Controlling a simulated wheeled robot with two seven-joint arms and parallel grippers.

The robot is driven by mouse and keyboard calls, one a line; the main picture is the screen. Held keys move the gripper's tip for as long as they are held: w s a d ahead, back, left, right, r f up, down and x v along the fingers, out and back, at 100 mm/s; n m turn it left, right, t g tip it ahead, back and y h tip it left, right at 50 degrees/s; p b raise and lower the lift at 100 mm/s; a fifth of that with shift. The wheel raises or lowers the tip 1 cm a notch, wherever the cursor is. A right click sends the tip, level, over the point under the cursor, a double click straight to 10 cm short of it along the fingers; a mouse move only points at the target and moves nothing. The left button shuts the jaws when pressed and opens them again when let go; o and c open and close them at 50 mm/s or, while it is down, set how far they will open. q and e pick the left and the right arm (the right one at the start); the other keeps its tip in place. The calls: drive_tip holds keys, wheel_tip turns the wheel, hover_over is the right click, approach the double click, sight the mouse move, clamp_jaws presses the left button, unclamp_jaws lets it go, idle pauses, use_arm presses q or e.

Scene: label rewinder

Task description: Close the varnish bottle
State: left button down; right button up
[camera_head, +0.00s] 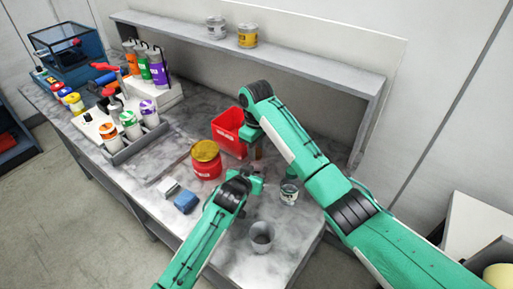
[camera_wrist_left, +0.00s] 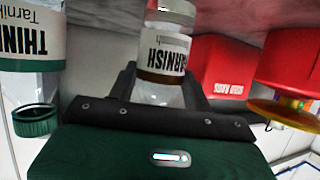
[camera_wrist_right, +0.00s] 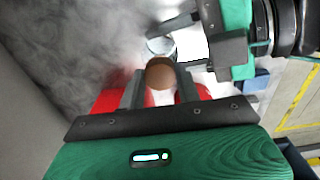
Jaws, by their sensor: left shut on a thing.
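My left gripper (camera_head: 258,178) is shut on the varnish bottle (camera_wrist_left: 165,50), a clear bottle with a white VARNISH label. It appears inverted in the left wrist view; its neck end is hidden behind my gripper. My right gripper (camera_head: 254,140) points down just above and behind the left one. A round brown cap (camera_wrist_right: 160,73) sits between its fingertips, seemingly gripped; it also shows in the head view (camera_head: 256,152). The clear bottle shows just beyond the cap in the right wrist view. I cannot tell whether cap and bottle touch.
A thinner bottle (camera_head: 288,194) with a green cap stands right of the grippers. A red bin (camera_head: 228,131) is behind, and a red can (camera_head: 206,165) is left. A blue block (camera_head: 186,202) and a grey cup (camera_head: 262,237) are nearer the front.

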drive_tip(key=c, duration=0.4)
drive_tip(key=shift+c, duration=0.2)
drive_tip(key=o, duration=1.1)
drive_tip(key=shift+o, duration=0.2)
wheel_tip(320, 180, up, 12)
use_arm(q)
drive_tip(key=c, duration=0.6)
unclamp_jaws()
drive_tip(key=shift+o, duration=0.2)
drive_tip(key=shift+s, duration=0.1)
